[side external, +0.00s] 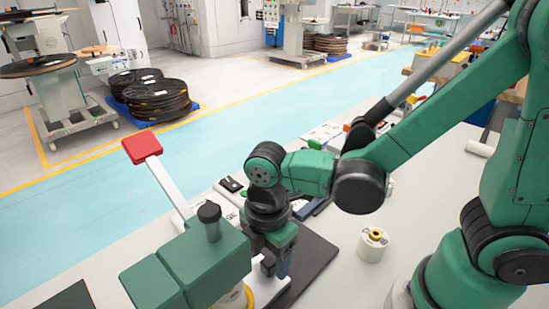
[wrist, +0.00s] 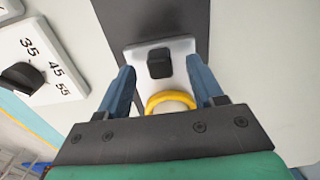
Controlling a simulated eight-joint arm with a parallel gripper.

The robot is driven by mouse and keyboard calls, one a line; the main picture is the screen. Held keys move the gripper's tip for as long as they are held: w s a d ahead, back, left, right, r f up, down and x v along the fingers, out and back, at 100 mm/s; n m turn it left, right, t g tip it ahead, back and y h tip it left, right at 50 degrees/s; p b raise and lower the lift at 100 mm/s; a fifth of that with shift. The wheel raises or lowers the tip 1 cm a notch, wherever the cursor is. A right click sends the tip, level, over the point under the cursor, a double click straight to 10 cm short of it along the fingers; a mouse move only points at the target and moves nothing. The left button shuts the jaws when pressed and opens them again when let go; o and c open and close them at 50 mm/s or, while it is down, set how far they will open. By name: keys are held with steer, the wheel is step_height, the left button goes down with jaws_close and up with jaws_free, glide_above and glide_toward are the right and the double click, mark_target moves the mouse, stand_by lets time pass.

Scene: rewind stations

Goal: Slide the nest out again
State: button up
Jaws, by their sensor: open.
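The nest (wrist: 133,60) is a white plate with an upright black block (wrist: 159,62) on it and a yellow ring (wrist: 170,99) around a pale round part. In the side view the nest (side external: 266,285) shows partly, low beside the green press (side external: 190,265), with the rest hidden by my arm and the press. My gripper (wrist: 161,75) is open, its blue fingers apart on either side of the black block and ring. In the side view my gripper (side external: 277,264) points down over the nest. Whether the fingers touch anything cannot be told.
The press has a white lever with a red pad (side external: 142,146) rising at the left. A dark mat (side external: 318,262) lies under the nest. A white spool (side external: 372,244) stands on the bench to the right. A numbered dial (wrist: 35,62) is left in the wrist view.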

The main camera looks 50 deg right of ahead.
steer(key=shift+f, duration=0.3)
jaws_close()
stand_by(1.3)
